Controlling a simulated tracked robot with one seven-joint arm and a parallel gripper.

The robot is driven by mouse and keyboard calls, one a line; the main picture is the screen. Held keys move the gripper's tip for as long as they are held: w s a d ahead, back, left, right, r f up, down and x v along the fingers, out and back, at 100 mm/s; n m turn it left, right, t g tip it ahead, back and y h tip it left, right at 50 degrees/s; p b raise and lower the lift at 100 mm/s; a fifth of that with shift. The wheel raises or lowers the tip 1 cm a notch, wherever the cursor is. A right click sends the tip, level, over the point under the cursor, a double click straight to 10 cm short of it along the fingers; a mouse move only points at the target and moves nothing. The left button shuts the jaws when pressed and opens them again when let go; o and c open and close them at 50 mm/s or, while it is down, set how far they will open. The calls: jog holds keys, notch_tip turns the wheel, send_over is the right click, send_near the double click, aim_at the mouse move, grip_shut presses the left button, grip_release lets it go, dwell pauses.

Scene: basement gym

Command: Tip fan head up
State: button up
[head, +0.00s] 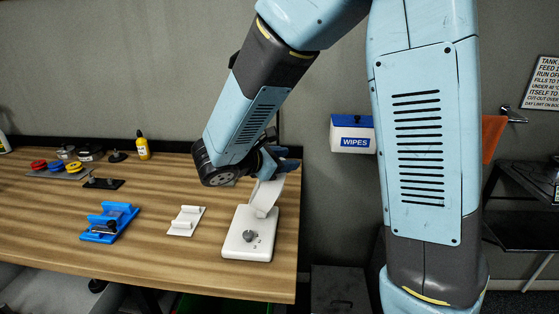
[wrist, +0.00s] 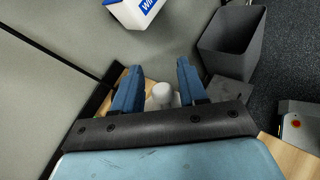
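The fan's white base (head: 240,248), with a grey dial and printed numbers, stands near the right end of the wooden table. Its white neck (head: 265,197) rises and leans to the right. The fan head is mostly hidden behind my gripper (head: 278,160), which is at the top of the neck. In the wrist view, my gripper (wrist: 160,78) has its two blue fingers apart. A white rounded part (wrist: 162,94), seemingly of the fan, shows between them. I cannot tell whether either finger touches it.
A white holder (head: 186,221) and a blue holder (head: 108,222) lie left of the fan. A wipes box (head: 352,134) hangs on the wall. A grey bin (wrist: 232,42) shows in the wrist view.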

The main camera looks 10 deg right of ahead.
jog(key=shift+s+a, duration=0.15)
jog(key=v, duration=1.3)
jog(key=shift+a, duration=0.15)
jog(key=shift+s+r, duration=0.1)
jog(key=s+d+r+m+y, duration=0.1)
jog(key=s+d+m+y, duration=0.3)
jog(key=d+m, duration=0.3)
jog(key=s+d+r+m+g+y, duration=0.1)
jog(key=s+d+m+y, duration=0.3)
jog(key=d, duration=0.4)
jog(key=s+d+r+m+g+y, duration=0.1)
jog(key=s+d+r+m+y, duration=0.2)
jog(key=s+d+m, duration=0.2)
jog(key=d+m, duration=0.3)
jog(key=m, duration=0.1)
jog(key=shift+s+m+y, duration=0.3)
jog(key=shift+y, duration=0.1)
jog(key=shift+o, duration=0.2)
dwell(1.0)
